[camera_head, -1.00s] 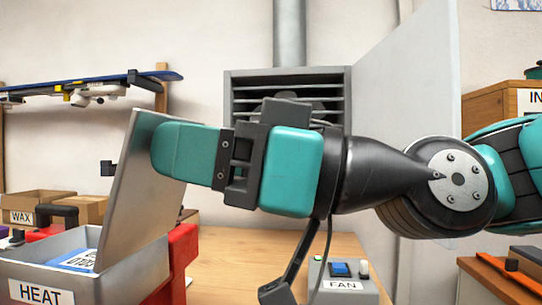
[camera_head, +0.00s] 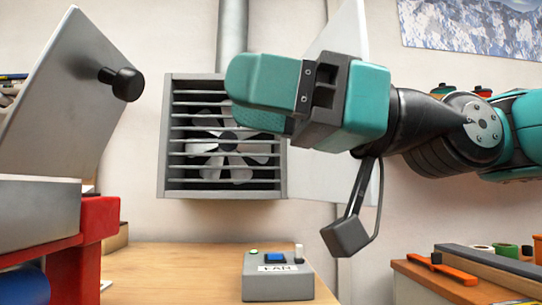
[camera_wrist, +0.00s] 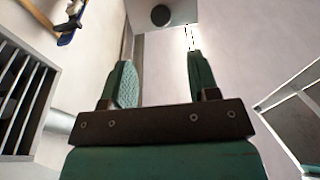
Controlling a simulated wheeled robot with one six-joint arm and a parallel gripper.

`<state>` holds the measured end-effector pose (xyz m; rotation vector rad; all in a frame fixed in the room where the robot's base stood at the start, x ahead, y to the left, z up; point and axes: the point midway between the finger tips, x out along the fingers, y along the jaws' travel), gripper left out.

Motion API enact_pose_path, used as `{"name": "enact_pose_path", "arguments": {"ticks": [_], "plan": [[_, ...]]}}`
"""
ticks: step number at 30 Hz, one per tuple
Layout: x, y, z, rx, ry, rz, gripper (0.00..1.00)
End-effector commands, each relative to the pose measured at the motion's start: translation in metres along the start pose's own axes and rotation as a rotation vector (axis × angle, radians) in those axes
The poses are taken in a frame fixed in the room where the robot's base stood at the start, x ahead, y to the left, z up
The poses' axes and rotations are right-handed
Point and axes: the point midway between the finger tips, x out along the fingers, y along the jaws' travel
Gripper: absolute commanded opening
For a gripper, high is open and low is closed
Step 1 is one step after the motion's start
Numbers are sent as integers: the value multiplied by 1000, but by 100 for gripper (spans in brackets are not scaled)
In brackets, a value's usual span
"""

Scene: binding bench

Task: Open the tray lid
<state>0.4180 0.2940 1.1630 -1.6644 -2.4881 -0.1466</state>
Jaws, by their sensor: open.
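The tray (camera_head: 40,212) is a grey metal box at the left edge of the head view, partly cut off. Its lid (camera_head: 55,90) is raised and tilted, with a black knob (camera_head: 122,83) sticking out to the right. My gripper (camera_head: 245,90) is to the right of the knob, apart from it, and points left. In the wrist view my gripper (camera_wrist: 160,65) has its two teal fingers spread with nothing between them. The knob (camera_wrist: 161,15) shows beyond the fingertips, in front of the pale lid. The tray's inside is hidden in the head view.
A red stand (camera_head: 98,220) is under the tray. A fan in a slatted housing (camera_head: 222,185) is on the wall behind my gripper. A fan switch box (camera_head: 277,287) sits on the wooden bench (camera_head: 165,270). An orange tool (camera_head: 445,268) lies at the right.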

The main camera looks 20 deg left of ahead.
Motion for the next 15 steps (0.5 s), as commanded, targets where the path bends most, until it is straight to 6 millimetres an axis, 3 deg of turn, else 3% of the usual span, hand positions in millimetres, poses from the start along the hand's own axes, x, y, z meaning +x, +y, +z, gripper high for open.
{"name": "enact_pose_path", "arguments": {"ticks": [1, 15], "plan": [[-4, 0, 8, -5, 0, 0, 55], [-12, -4, 1, 0, -3, 2, 55]]}}
